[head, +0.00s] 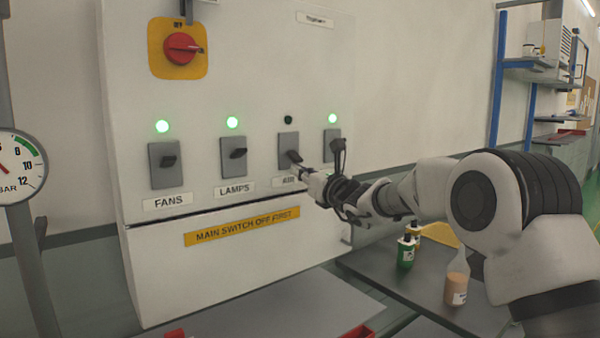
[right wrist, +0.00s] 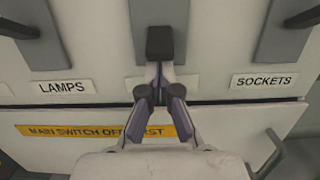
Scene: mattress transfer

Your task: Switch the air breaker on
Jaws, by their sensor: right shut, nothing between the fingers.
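The air breaker (head: 288,141) is the third grey switch plate on the white panel in the head view. Its lamp (head: 288,119) is dark. Its label is partly hidden by my gripper. Its dark lever (right wrist: 159,42) shows at the top middle of the right wrist view. My right gripper (head: 304,171) is shut and empty, with its fingertips (right wrist: 159,72) right at the lower end of the lever. I cannot tell whether they touch it. My left gripper is not in view.
The fans breaker (head: 163,177), the lamps breaker (head: 233,167) and the sockets breaker (head: 331,134) have green lamps lit. A red rotary main switch (head: 181,48) sits above. Bottles, including a green one (head: 405,254), stand on a dark table (head: 428,289) below my right arm.

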